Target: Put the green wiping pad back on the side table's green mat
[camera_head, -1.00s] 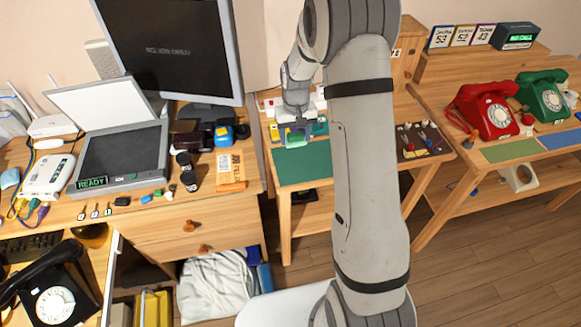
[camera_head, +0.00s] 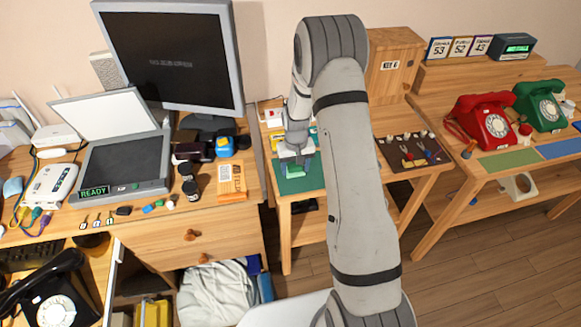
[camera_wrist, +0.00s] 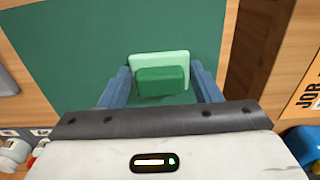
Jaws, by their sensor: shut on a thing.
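The green wiping pad (camera_wrist: 160,72) is a light green block with a darker green grip on top. My gripper (camera_wrist: 160,84) is shut on it, with a blue finger on each side. The green mat (camera_wrist: 70,50) lies beneath the pad in the wrist view. In the head view the mat (camera_head: 312,178) covers the front of the side table, and my gripper (camera_head: 297,160) is over its left part with the pad (camera_head: 298,171). I cannot tell whether the pad touches the mat.
A dark tool mat (camera_head: 412,153) lies on the table's right side, with a wooden key box (camera_head: 388,65) behind. My arm hides part of the table.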

